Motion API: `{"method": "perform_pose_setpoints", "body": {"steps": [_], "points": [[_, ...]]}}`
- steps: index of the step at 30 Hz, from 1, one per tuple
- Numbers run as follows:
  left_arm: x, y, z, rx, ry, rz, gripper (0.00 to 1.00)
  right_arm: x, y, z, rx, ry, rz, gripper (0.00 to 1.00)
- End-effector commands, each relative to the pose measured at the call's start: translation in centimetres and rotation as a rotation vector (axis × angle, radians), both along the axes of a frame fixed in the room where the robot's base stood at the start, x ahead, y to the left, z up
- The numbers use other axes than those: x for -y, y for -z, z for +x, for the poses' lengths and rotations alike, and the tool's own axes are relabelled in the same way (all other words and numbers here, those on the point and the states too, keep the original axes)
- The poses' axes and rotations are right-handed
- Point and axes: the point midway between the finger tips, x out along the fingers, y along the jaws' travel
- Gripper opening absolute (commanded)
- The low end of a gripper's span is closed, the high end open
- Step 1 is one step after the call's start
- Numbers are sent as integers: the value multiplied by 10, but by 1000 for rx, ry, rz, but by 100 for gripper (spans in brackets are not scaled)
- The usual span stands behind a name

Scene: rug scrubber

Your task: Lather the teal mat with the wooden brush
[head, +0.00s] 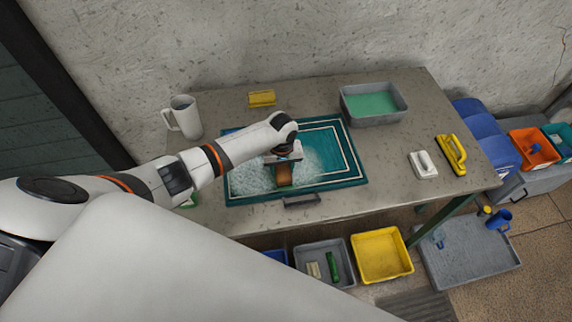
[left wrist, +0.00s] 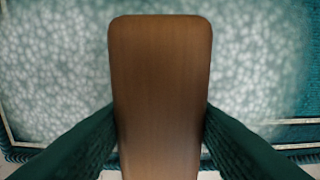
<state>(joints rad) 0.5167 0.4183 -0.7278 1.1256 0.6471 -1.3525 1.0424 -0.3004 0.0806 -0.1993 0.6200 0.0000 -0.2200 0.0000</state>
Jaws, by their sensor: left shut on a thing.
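The teal mat (head: 335,172) with pale border lines lies flat on the grey table. White lather covers its left and middle part; the right part is bare teal. My left gripper (head: 284,162) is above the middle of the mat, shut on the wooden brush (head: 284,176). In the left wrist view the brush's brown wooden back (left wrist: 160,80) sits between the two dark fingers, with foam (left wrist: 55,75) around it. The bristles are hidden, so I cannot tell how firmly they touch the mat. My right gripper is not in view.
A grey tub of green liquid (head: 373,103) stands behind the mat at right. A white jug (head: 184,117) and yellow sponge (head: 262,98) are at the back left. A white-handled block (head: 423,165) and yellow brush (head: 451,155) lie at right. Bins (head: 381,255) stand below the front edge.

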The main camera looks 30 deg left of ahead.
Motion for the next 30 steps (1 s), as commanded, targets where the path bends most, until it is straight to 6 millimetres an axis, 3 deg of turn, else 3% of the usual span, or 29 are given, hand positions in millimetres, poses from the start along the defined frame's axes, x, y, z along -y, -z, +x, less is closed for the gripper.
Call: {"method": "perform_pose_setpoints", "body": {"steps": [6,30], "points": [[24,5,13,0,1,-7,16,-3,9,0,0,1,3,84],[66,0,45,1,3,-10,16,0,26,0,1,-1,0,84]]}}
